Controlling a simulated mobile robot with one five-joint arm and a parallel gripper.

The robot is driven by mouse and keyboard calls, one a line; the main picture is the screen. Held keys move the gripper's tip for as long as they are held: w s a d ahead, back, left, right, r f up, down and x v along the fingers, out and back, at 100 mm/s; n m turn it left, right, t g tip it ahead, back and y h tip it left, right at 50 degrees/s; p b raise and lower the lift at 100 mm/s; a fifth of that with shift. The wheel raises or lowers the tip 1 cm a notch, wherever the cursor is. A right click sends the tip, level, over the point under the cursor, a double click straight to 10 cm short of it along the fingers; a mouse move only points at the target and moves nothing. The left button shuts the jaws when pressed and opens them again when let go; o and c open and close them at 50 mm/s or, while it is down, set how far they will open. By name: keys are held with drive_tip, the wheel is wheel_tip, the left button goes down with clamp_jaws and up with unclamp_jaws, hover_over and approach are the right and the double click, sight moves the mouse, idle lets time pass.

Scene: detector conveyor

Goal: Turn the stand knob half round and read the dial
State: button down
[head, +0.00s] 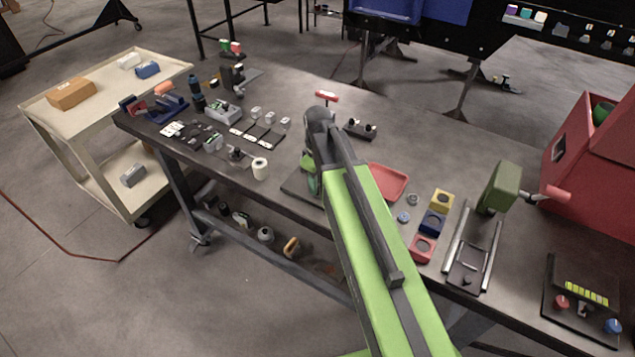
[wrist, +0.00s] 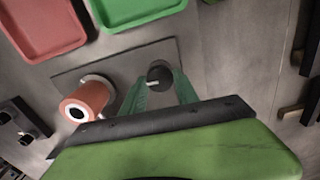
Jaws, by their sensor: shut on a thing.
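In the wrist view a dark round knob (wrist: 159,74) with a pale pointer line stands on a flat grey plate (wrist: 66,80). My gripper (wrist: 160,82) has its green fingers on both sides of this knob and is shut on it. On the same plate, to the left, a salmon-red cylinder (wrist: 84,103) shows a white end with a black centre. I can make out no dial reading. In the head view my gripper (head: 310,172) is low at the table's front edge, over the dark plate (head: 297,189); my arm hides the knob there.
A red tray (head: 388,181) lies right of my arm. Beyond it are coloured blocks (head: 433,222), a green-headed press (head: 500,187) and a red cabinet (head: 600,160). Several small parts and a white roll (head: 260,168) lie to the left. A green tray (wrist: 140,12) shows in the wrist view.

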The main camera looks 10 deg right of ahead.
idle(0.4)
drive_tip(key=c, duration=0.9)
unclamp_jaws()
drive_tip(key=shift+r, duration=0.1)
wheel_tip(320, 180, up, 17)
drive_tip(key=p, duration=1.7)
drive_tip(key=shift+r, duration=0.1)
